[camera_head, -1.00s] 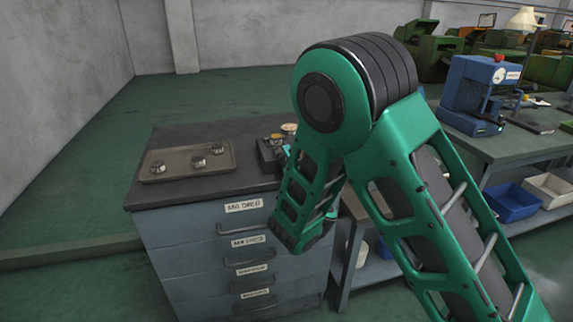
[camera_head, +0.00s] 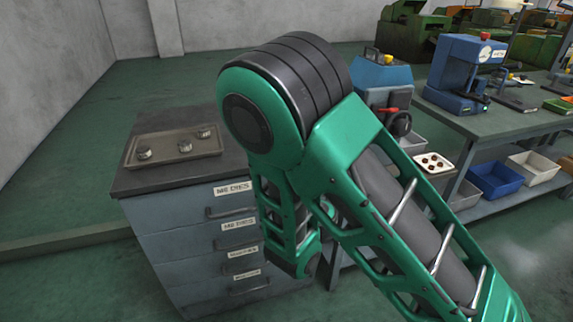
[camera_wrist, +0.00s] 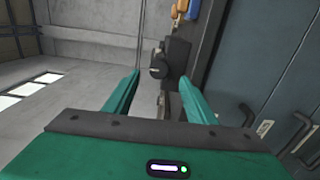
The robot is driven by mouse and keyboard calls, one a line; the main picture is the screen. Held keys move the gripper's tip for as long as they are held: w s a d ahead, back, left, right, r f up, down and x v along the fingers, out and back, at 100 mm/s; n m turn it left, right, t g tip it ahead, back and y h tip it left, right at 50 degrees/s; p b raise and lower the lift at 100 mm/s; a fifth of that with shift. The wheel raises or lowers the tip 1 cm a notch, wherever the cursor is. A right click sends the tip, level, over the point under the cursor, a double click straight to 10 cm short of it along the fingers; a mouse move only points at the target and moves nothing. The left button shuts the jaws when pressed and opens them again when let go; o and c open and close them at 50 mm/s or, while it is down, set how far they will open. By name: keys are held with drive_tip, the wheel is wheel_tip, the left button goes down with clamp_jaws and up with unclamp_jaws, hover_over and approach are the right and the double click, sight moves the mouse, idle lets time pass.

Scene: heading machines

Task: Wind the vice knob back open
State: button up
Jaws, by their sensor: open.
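The vice (camera_wrist: 180,50) is a dark block at the edge of the cabinet top in the wrist view. Its round black knob (camera_wrist: 158,68) faces my gripper. My gripper (camera_wrist: 160,76) is open, with one green finger on each side of the knob in the picture. The knob appears beyond the fingertips, and I see no contact; the exact gap is hard to judge. In the head view my arm hides the vice, the knob and my gripper.
A grey drawer cabinet (camera_head: 195,235) bears a tray (camera_head: 165,137) with three small round metal parts. A bench (camera_head: 500,130) on the right carries a blue machine (camera_head: 465,75), with blue and white bins below. Another blue machine (camera_head: 385,80) stands behind my arm. Open green floor lies left.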

drive_tip(key=shift+v, duration=1.7)
